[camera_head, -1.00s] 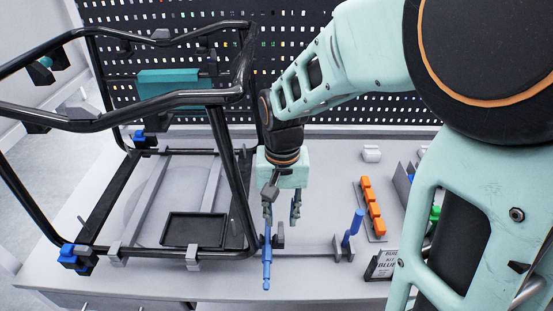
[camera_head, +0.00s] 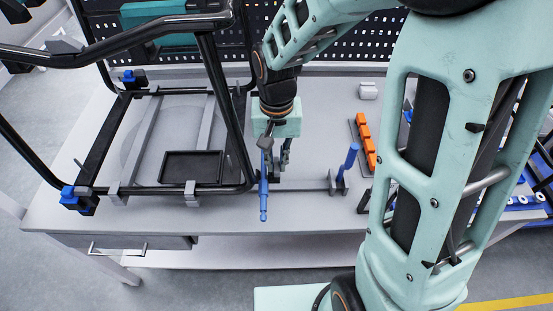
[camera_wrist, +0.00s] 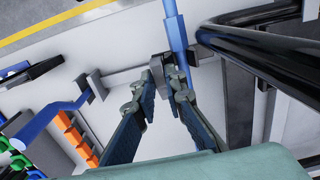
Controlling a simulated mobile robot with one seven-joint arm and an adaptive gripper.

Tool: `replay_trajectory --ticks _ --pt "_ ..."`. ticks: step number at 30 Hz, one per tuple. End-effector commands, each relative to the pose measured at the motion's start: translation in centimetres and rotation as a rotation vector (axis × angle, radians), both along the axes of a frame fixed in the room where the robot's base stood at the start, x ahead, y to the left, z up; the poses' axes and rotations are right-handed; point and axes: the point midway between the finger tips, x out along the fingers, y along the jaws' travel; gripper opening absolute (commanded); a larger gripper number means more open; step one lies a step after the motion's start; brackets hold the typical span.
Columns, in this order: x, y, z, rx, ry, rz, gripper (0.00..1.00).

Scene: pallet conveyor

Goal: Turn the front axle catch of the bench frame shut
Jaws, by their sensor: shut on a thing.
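The bench frame (camera_head: 233,140) is a black tube frame standing on the table at the left. A blue rod (camera_head: 263,205), apparently the front axle, sticks out toward the front at its right corner; it also shows in the wrist view (camera_wrist: 175,30). Beside the rod is a small grey catch piece (camera_wrist: 157,68). My gripper (camera_head: 277,168) points down over this corner. In the wrist view my gripper (camera_wrist: 164,82) has its fingers closed in on the grey catch. The fingers and the frame tube hide part of the catch, so its exact angle is unclear.
A black tray (camera_head: 192,167) lies inside the frame. A blue post (camera_head: 347,160) stands right of the gripper on a grey rail. Orange blocks (camera_head: 366,140) in a row and a white part (camera_head: 368,90) lie further right. The frame tube is close to my fingers.

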Motion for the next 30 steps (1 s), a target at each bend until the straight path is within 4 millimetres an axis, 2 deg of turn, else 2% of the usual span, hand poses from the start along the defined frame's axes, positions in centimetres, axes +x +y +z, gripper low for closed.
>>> replay_trajectory --ticks 8,14,30 --pt "0.03 0.01 0.04 0.0 -0.001 0.02 0.0" --pt "0.03 0.07 0.06 0.0 -0.001 0.101 0.0" --pt "0.01 0.34 0.17 0.001 -0.002 0.574 0.0"
